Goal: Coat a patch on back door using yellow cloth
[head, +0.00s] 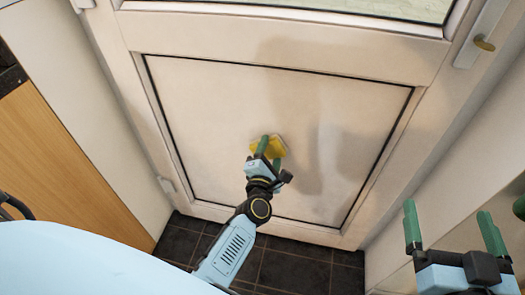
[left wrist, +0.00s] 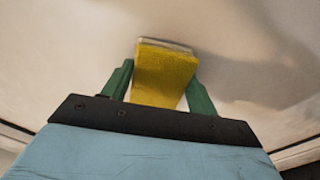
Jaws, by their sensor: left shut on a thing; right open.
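The back door (head: 230,100) is white, with a dark-edged lower panel and a glass pane above. The yellow cloth (head: 277,149) is at the lower middle of that panel. My left gripper (head: 268,147) is shut on the cloth, and its green fingers sit on either side of it. In the left wrist view the cloth (left wrist: 163,75) stands out beyond the fingertips, its far edge at or very near the door surface (left wrist: 90,40); I cannot tell whether it touches. My right gripper (head: 448,228) is open and empty at the lower right, apart from the door.
A wooden cabinet front (head: 60,160) stands on the left. A door handle (head: 484,44) is at the upper right. Dark floor tiles (head: 300,268) lie below the door. Soft shadows fall on the panel's right part.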

